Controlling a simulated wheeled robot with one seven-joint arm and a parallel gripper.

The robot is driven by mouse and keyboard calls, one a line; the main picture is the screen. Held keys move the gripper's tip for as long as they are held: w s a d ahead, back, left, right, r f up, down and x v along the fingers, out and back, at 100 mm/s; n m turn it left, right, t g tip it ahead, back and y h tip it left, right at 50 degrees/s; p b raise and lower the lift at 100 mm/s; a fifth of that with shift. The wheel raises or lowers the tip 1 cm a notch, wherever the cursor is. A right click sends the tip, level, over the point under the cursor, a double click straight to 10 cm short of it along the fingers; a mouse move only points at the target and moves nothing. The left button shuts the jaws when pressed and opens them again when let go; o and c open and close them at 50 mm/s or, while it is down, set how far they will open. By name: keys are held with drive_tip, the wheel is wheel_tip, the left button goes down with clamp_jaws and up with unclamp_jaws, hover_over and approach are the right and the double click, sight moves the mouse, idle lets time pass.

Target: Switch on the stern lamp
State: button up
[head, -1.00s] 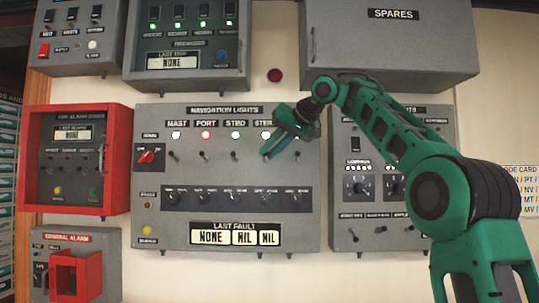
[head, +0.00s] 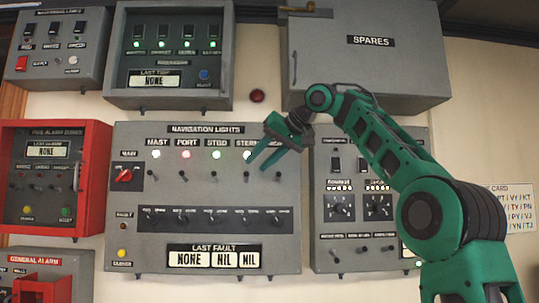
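The grey navigation lights panel (head: 190,262) faces me, with a row of labelled lamps above small toggle switches. The mast lamp (head: 156,155) looks white, the port lamp (head: 185,155) red and the starboard lamp (head: 214,154) pale green. The stern lamp (head: 247,154) looks pale, close beside a finger of my gripper. The stern switch (head: 247,176) shows just below the fingertips; its exact position is too small to tell. My gripper (head: 257,168) is open and appears empty, its two fingers apart, pointing down-left over the stern column. It hides the lamp right of stern. Contact with the switch cannot be told.
A red main rotary switch (head: 124,175) sits left of the lamp row, and several rotary knobs run below it. A grey panel (head: 325,255) is to the right, behind my arm. The spares cabinet (head: 350,75) is above. A red alarm box (head: 90,200) is on the left.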

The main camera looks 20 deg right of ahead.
drive_tip(key=shift+v, duration=2.75)
wheel_tip(320, 180, down, 21)
drive_tip(key=s+m+g+h, duration=0.2)
drive_tip(key=g+h, duration=0.2)
drive_tip(key=s+d+f+m+g, duration=0.1)
drive_tip(key=s+d+f, duration=0.2)
drive_tip(key=s+f, duration=0.35)
drive_tip(key=s+d+f+m+g+h, duration=0.1)
drive_tip(key=s+d+f+g, duration=0.1)
drive_tip(key=s+d+f, duration=0.35)
drive_tip(key=s+d+f+m+g, duration=0.1)
drive_tip(key=s+f, duration=0.6)
drive_tip(key=f, duration=0.2)
drive_tip(key=s+d+f+g, duration=0.1)
drive_tip(key=s+f, duration=0.7)
drive_tip(key=s, duration=0.2)
drive_tip(key=s+d+f+m+g, duration=0.1)
drive_tip(key=s+d+f, duration=0.1)
drive_tip(key=s+f, duration=0.5)
drive_tip(key=s, duration=0.3)
drive_tip(key=shift+f+g, duration=0.3)
drive_tip(key=shift+f, duration=0.1)
